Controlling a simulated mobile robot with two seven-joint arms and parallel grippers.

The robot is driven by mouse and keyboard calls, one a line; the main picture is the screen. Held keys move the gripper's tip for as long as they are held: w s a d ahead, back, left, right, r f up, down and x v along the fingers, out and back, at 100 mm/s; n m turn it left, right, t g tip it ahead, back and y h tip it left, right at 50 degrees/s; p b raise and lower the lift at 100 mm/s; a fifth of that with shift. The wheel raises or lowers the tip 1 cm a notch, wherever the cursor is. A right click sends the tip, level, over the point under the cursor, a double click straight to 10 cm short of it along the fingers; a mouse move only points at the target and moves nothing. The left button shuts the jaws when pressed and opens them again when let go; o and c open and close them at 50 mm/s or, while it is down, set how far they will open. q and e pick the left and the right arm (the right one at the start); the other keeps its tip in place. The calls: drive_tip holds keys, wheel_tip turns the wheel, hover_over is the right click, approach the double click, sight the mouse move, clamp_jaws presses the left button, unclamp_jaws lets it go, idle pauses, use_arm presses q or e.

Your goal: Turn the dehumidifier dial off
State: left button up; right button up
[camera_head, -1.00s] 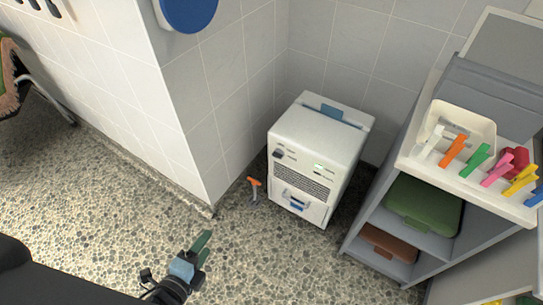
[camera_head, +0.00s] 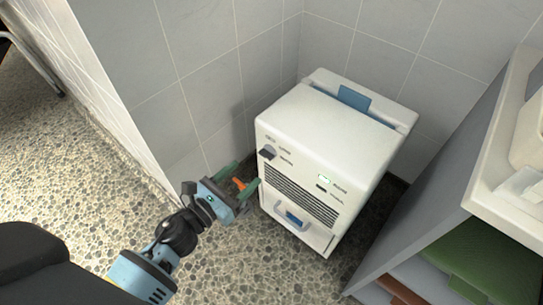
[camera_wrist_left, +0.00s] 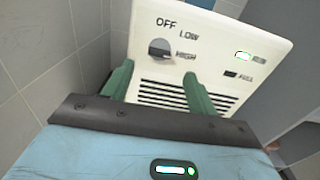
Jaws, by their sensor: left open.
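The white dehumidifier (camera_head: 330,140) stands on the floor in the tiled corner. Its dark dial (camera_head: 267,153) is at the upper left of the front panel. In the left wrist view the dial (camera_wrist_left: 160,48) sits beside the printed words OFF, LOW and HIGH; its grip seems to lie toward HIGH. A green light glows at the panel's right. My left gripper (camera_head: 241,179) is open, its green fingers left of and just in front of the panel, apart from the dial. In the wrist view the dial shows just beyond and between the fingertips. My right gripper is not in view.
A grey shelf unit (camera_head: 440,190) with a green bin (camera_head: 490,262) stands close on the right. Tiled walls close in behind and left. Pebbled floor (camera_head: 240,265) is free in front.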

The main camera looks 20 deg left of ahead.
sight(264, 156)
use_arm(q)
drive_tip(key=x, duration=0.6)
drive_tip(key=shift+w+d, duration=0.1)
drive_tip(key=shift+w, duration=0.25)
drive_tip(key=shift+w+d+b, duration=0.15)
drive_tip(key=shift+w+b, duration=0.15)
drive_tip(key=shift+w, duration=0.25)
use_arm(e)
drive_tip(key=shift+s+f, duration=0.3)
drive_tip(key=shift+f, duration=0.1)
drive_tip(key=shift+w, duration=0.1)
use_arm(q)
drive_tip(key=shift+c, duration=0.5)
